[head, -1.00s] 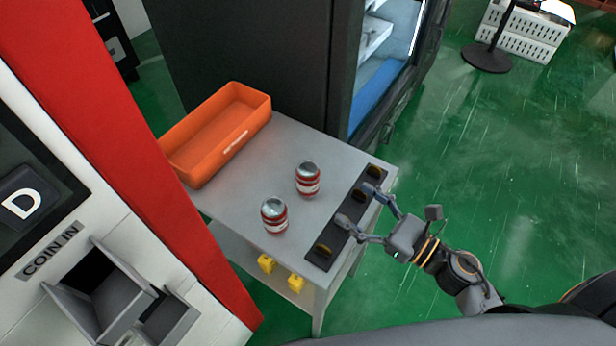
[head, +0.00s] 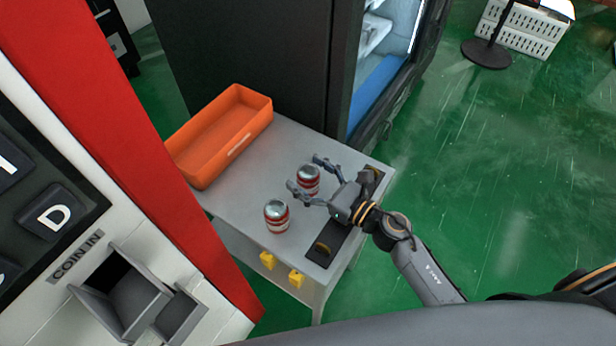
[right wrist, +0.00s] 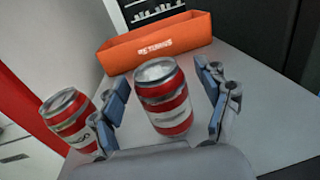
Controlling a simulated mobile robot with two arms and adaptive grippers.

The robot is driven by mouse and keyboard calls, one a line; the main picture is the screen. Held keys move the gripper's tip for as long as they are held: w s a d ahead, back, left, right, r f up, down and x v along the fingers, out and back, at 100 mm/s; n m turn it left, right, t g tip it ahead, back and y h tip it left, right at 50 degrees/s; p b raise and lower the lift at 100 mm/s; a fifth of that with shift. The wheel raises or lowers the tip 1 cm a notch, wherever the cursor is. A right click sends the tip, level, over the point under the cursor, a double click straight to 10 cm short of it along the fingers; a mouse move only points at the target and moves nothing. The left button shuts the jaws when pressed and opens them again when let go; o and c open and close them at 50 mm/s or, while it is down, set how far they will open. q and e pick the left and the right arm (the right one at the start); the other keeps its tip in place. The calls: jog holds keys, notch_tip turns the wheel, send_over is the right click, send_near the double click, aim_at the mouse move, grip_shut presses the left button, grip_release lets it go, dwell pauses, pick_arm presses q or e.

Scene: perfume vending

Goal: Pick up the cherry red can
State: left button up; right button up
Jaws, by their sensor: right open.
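Two red-and-white cans with silver tops stand upright on a grey table. The farther can (head: 308,181) is between the open fingers of my right gripper (head: 304,173). In the right wrist view this can (right wrist: 164,98) stands between the two fingers (right wrist: 166,103), with a gap visible on the right side. The nearer can (head: 276,216) stands just left of the gripper; in the right wrist view it is the left can (right wrist: 70,122), outside the left finger. Both look alike, and I cannot tell which is called cherry red. My left gripper is not in view.
An orange bin (head: 222,136) sits at the back left of the grey table (head: 240,190). A dark strip (head: 330,243) runs along the table's right edge. A red and white machine (head: 120,130) stands at left, a black cabinet (head: 250,50) behind.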

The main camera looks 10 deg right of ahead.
jog(key=c, duration=1.4)
